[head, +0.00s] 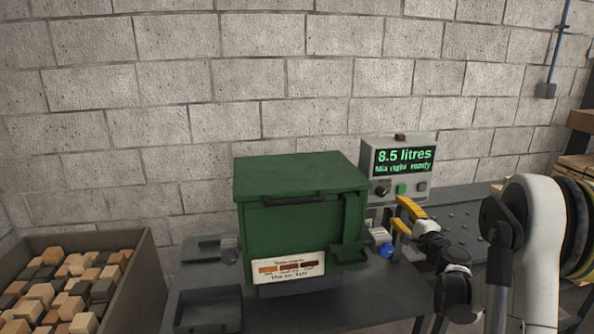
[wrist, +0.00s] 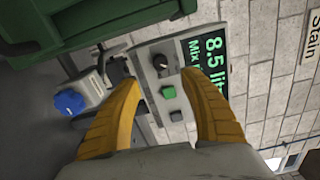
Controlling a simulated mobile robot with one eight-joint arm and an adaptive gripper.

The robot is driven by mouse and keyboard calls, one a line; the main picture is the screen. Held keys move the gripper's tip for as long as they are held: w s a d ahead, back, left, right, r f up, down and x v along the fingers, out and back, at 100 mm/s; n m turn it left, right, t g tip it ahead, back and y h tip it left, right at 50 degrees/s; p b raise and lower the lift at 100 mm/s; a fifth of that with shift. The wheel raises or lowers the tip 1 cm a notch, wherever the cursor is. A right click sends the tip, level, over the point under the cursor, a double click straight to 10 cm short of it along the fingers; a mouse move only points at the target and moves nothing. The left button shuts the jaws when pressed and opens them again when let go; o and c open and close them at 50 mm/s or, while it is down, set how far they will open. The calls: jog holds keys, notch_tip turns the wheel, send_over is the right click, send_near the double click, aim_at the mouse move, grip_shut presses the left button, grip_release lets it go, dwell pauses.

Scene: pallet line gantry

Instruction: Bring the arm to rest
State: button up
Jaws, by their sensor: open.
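My gripper (head: 401,218) is open, with its yellow fingers apart and nothing between them. In the head view it is right of the green box and in front of the lower part of the control unit. The arm reaches in from the right. In the wrist view the two yellow fingers (wrist: 168,82) frame the face of the grey control unit (wrist: 150,60), with its black knob, green button and grey button. I cannot tell how far the fingertips are from it. In the head view the control unit (head: 368,153) reads "8.5 litres" and "Mix right, ready".
The green box (head: 290,220) stands on a dark table (head: 375,298). A blue cap (head: 386,250) is close below the gripper; it also shows in the wrist view (wrist: 69,102). A crate (head: 138,275) of wooden blocks is at left. A block wall (head: 250,80) stands behind.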

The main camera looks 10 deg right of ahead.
jog(key=s+a+r+n+g+y, duration=0.25)
jog(key=s+a+n, duration=0.3)
jog(key=a, duration=0.55)
jog(key=s+a+r+n+g+y, duration=0.1)
jog(key=s+a+r+n+g, duration=0.3)
jog(key=s+a, duration=0.5)
jog(key=s+a+f+n+g+h, duration=0.1)
jog(key=s+f+n, duration=0.1)
jog(key=s, duration=0.6)
jog(key=s+a+f+n+g+h, duration=0.1)
jog(key=s+n, duration=0.3)
jog(key=s, duration=0.4)
jog(key=s+a+f+n+g+h, duration=0.2)
jog(key=s+a+f+n, duration=0.1)
jog(key=s, duration=0.5)
jog(key=shift+f, duration=0.3)
jog(key=shift+w, duration=0.1)
jog(key=shift+c, duration=0.2)
